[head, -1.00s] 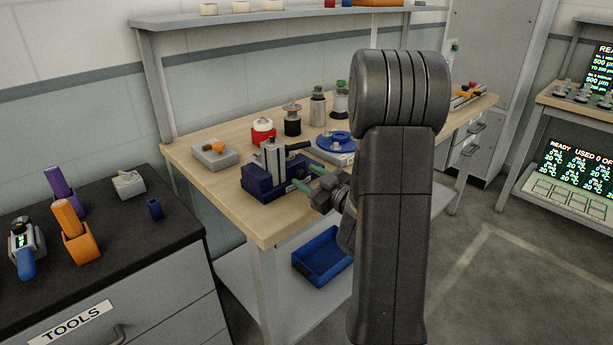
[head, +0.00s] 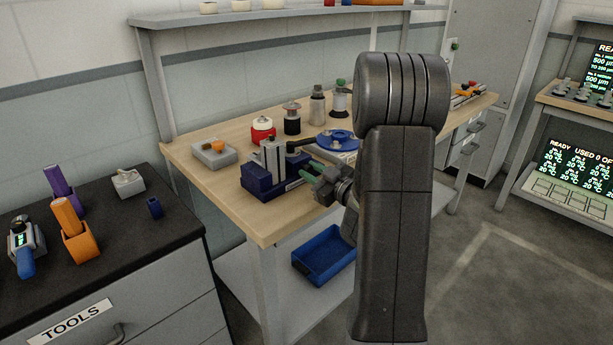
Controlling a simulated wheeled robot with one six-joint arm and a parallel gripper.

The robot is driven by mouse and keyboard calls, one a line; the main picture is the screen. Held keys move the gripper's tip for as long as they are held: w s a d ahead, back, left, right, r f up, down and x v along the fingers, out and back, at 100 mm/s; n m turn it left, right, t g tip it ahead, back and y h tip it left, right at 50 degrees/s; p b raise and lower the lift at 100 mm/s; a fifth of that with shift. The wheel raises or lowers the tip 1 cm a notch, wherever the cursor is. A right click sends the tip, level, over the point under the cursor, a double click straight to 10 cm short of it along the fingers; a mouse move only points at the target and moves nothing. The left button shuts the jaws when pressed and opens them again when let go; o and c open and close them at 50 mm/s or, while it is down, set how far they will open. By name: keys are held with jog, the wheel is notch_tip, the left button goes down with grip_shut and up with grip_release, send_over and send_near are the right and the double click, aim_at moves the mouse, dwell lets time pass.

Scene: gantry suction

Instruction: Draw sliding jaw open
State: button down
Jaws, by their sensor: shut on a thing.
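The vise (head: 264,182) stands on the wooden bench, with a dark blue base and upright grey jaws. Its sliding jaw (head: 280,157) is on the right side, with a black handle (head: 301,143) sticking out to the right. My gripper (head: 312,171) is at the right of the vise, its green fingertips pointing left towards the jaw. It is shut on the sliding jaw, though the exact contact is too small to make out. My arm hides part of the bench behind the wrist.
A blue bin (head: 325,257) sits on the lower shelf. The bench's front left corner is clear.

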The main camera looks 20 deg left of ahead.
jog(key=shift+w+d, duration=0.2)
jog(key=shift+w, duration=0.3)
jog(key=shift+w+d, duration=0.2)
jog(key=shift+w, duration=0.3)
jog(key=c, duration=1.2)
grip_release()
jog(key=v, duration=1.4)
jog(key=shift+a, duration=0.1)
jog(key=x, duration=1.3)
jog(key=shift+w+a, duration=0.1)
jog(key=shift+a, duration=0.3)
jog(key=shift+d, duration=0.1)
